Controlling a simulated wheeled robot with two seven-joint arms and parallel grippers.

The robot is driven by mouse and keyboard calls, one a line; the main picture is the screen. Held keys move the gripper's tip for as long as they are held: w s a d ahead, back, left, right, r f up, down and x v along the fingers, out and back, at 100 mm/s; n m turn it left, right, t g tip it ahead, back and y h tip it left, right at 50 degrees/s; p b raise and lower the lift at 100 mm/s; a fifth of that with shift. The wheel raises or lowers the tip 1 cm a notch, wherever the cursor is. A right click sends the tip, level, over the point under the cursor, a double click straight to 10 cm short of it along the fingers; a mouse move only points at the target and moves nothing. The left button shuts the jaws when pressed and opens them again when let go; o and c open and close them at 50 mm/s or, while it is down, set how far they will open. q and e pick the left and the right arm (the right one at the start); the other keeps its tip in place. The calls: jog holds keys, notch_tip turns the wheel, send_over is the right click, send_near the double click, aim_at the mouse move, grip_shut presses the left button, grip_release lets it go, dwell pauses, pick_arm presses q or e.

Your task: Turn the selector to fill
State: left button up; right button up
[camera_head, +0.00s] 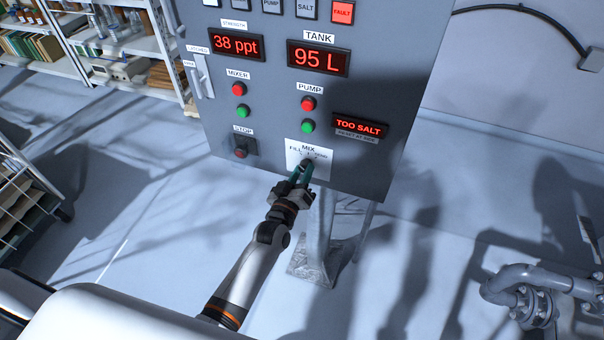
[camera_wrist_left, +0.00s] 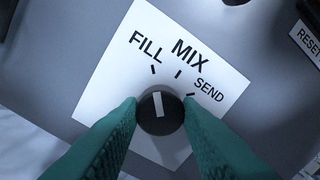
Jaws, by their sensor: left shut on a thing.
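The selector (camera_wrist_left: 160,113) is a round black knob with a white pointer line. In the left wrist view it stands on a white label plate (camera_wrist_left: 112,75) marked FILL, MIX and SEND. The pointer lines up with the FILL tick. My left gripper (camera_wrist_left: 160,118) is shut on the knob, one green finger on each side. In the head view the left gripper (camera_head: 304,170) reaches the plate from below and hides part of the knob. My right gripper is not in view.
The grey control panel (camera_head: 265,115) has red and green MIXER and PUMP buttons and a STOP button (camera_head: 241,152) left of the selector. Displays read 38 ppt and 95 L; a TOO SALT sign (camera_head: 360,126) is lit. Shelves stand left, pipes (camera_head: 530,290) lower right.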

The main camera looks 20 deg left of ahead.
pick_arm(q)
jog(key=shift+n, duration=0.3)
jog(key=o, duration=1)
jog(key=shift+s+f, duration=0.1)
jog(key=shift+s, duration=0.25)
jog(key=s+b, duration=0.1)
jog(key=s, duration=0.2)
jog(key=s+b, duration=0.1)
jog(key=s, duration=0.3)
jog(key=s+b, duration=0.1)
jog(key=s, duration=0.3)
jog(key=shift+s+a, duration=0.15)
jog(key=shift+a, duration=0.15)
